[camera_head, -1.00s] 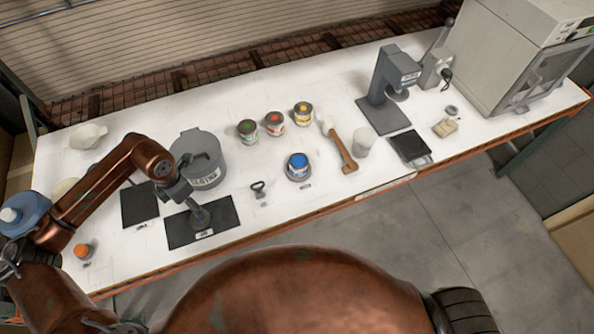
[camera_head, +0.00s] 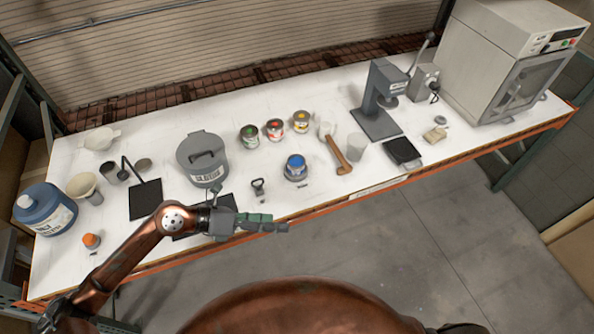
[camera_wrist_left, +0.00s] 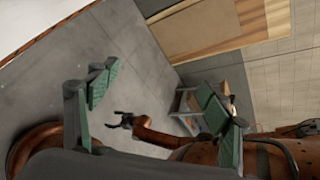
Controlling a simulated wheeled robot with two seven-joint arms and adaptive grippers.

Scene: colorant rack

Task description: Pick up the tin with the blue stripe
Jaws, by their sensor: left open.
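The tin with blue on its lid and side (camera_head: 295,165) stands upright on a round grey base near the front of the white bench, in the head view. Tins marked green (camera_head: 249,136), red (camera_head: 274,130) and yellow (camera_head: 302,122) stand behind it. My left gripper (camera_head: 281,227) is open and empty, beyond the bench's front edge, nearer to me than the blue tin and apart from it. In the left wrist view its green-padded fingers (camera_wrist_left: 155,97) are spread over the floor, with no tin between them. A small dark gripper, apparently my right (camera_wrist_left: 126,120), shows there too.
A grey lidded pail (camera_head: 203,160) stands farther left. The bench (camera_head: 325,195) is bare before the tin.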

